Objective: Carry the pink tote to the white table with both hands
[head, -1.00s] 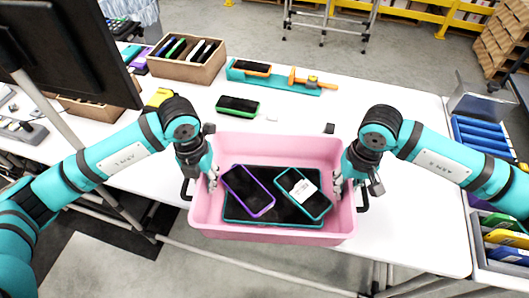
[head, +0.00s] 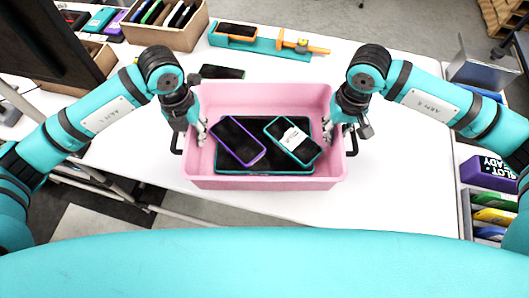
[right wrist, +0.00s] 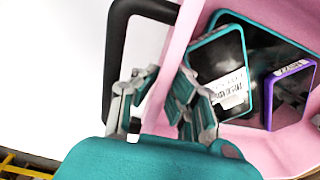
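The pink tote (head: 264,183) is at the near side of a white table (head: 400,180), with a black handle on each end. In it lie a large dark tablet (head: 240,166), a purple-edged phone (head: 238,141) and a teal-edged phone with a white label (head: 293,141). My left gripper (head: 199,127) is at the tote's left wall, its fingertips partly hidden. My right gripper (head: 334,128) is at the right wall.
Behind the tote lie a dark phone (head: 222,71) and a teal holder (head: 260,42) with orange parts. A cardboard box (head: 165,38) of phones stands back left, near a dark monitor (head: 45,40). Bins with coloured packs (head: 490,200) stand at the right. The table right of the tote is clear.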

